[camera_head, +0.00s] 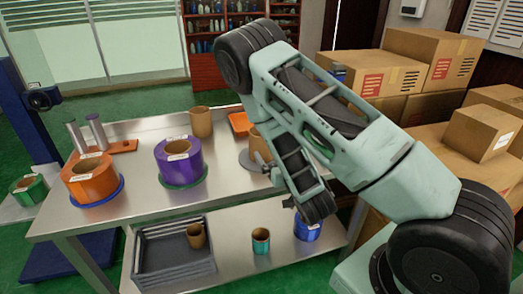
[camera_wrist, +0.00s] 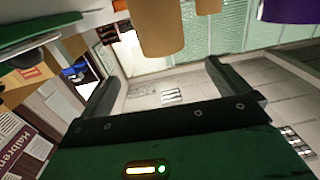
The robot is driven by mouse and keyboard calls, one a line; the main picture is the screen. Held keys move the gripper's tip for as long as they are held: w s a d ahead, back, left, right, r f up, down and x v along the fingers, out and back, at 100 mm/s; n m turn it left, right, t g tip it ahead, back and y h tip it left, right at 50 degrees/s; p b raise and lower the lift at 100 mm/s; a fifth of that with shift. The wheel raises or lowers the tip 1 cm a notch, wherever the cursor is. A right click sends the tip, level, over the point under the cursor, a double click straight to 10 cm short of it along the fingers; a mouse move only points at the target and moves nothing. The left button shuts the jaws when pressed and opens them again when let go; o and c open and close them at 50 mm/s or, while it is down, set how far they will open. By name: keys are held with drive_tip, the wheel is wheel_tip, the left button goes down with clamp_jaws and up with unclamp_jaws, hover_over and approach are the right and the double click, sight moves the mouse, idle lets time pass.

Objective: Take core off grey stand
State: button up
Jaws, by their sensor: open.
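A brown cardboard core (camera_head: 262,145) stands upright on a grey round stand (camera_head: 246,161) at the table's right end in the head view; my arm hides part of both. In the wrist view, which is turned upside down, a brown core (camera_wrist: 157,28) hangs in from the top edge, beyond my fingertips. I cannot tell for certain that it is the one on the stand. My gripper (camera_wrist: 160,80) is open, with nothing between its two dark green fingers and apart from that core.
Another core (camera_head: 201,122) stands at the table's back. A purple roll (camera_head: 180,162) and an orange roll (camera_head: 91,179) stand to the left. An orange tray (camera_head: 240,122) lies at the back edge. The lower shelf holds a grey crate (camera_head: 176,269). Boxes (camera_head: 430,58) are stacked right.

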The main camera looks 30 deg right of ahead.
sight(257, 143)
drive_tip(key=w+b, duration=0.2)
drive_tip(key=b, duration=0.1)
drive_tip(key=shift+d+f, duration=0.2)
drive_tip(key=shift+f, duration=0.1)
drive_tip(key=b, duration=0.2)
drive_tip(key=w+b, duration=0.1)
drive_tip(key=b, duration=0.1)
drive_tip(key=shift+w+d+b, duration=0.1)
drive_tip(key=shift+d+b, duration=0.15)
drive_tip(key=shift+b, duration=0.1)
drive_tip(key=x, duration=0.1)
drive_tip(key=p+x, duration=0.1)
drive_tip(key=x, duration=0.2)
drive_tip(key=shift+r+p, duration=0.3)
drive_tip(key=shift+r, duration=0.05)
drive_tip(key=shift+a+p+x, duration=0.15)
drive_tip(key=shift+p+x, duration=0.1)
drive_tip(key=shift+x, duration=1.2)
drive_tip(key=shift+a+p+x, duration=0.15)
drive_tip(key=shift+p+x, duration=0.1)
drive_tip(key=shift+x, duration=1.2)
drive_tip(key=shift+w+r, duration=0.1)
drive_tip(key=c, duration=1.1)
